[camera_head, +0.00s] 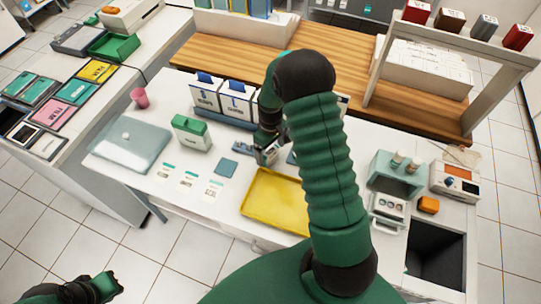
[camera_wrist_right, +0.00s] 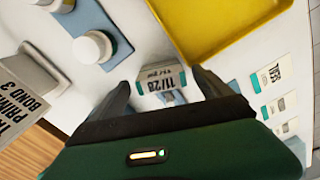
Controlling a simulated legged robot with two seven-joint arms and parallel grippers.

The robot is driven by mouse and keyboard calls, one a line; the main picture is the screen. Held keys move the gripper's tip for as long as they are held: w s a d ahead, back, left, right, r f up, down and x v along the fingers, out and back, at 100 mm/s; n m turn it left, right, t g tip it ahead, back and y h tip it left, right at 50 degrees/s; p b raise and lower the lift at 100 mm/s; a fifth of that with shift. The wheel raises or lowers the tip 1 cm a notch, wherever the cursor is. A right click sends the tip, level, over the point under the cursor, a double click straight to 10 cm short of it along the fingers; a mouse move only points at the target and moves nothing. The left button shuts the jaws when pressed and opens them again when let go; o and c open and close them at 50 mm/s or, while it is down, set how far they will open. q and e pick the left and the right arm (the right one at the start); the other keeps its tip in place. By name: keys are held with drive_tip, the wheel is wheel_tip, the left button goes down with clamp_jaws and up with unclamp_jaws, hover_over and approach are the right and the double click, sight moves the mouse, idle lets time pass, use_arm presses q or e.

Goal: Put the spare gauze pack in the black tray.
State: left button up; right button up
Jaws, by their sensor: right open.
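A small white and teal pack (camera_wrist_right: 163,82) with a printed "11/28" label stands between the fingers of my right gripper (camera_wrist_right: 165,92) in the right wrist view. I cannot tell whether it is the spare gauze pack. In the head view my right gripper (camera_head: 268,153) is low over the white table, just beyond the yellow tray; its fingers are spread. The only black container I can make out is a deep, open, dark bin (camera_head: 436,256) at the lower right; I cannot tell whether it is the black tray. My left gripper (camera_head: 92,288) is at the lower left, its jaws unclear.
The yellow tray (camera_head: 262,205) lies near the table's front edge. A green-topped box (camera_head: 191,134), a blue square (camera_head: 228,168) and several labelled cards (camera_head: 189,181) lie left of it. A teal stand (camera_head: 396,174) and a device (camera_head: 455,183) occupy the right.

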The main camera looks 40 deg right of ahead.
drive_tip(key=shift+f, duration=0.4)
drive_tip(key=shift+a+r, duration=0.1)
drive_tip(key=c, duration=1.6)
